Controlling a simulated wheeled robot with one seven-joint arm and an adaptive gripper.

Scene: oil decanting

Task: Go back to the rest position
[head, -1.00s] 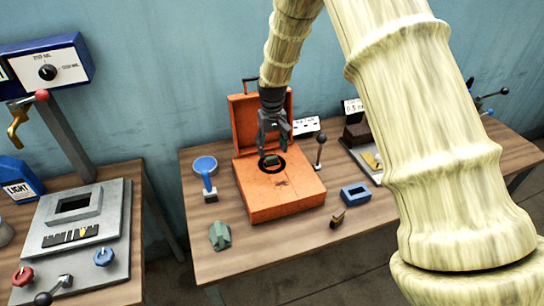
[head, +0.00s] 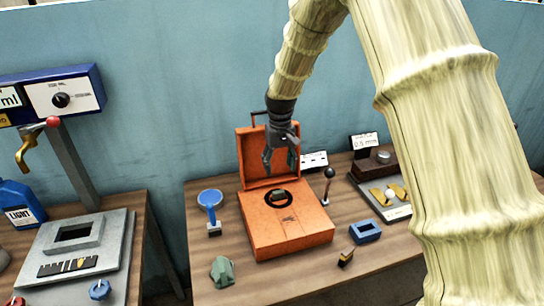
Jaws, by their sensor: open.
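My gripper (head: 281,160) hangs from my arm above the orange case, in front of its raised lid. It is open and apart from the case. The orange case (head: 262,233) stands open on the middle table. A round dark opening in its top panel holds a small dark piece (head: 278,197).
Around the case are a blue round-headed tool (head: 210,199), a green lump (head: 222,270), a blue frame (head: 365,231), a small dark-and-brass piece (head: 346,257) and an upright black-knobbed lever (head: 327,186). A grey panel (head: 105,240) and a blue LIGHT jug (head: 18,205) are left. My arm hides the right side.

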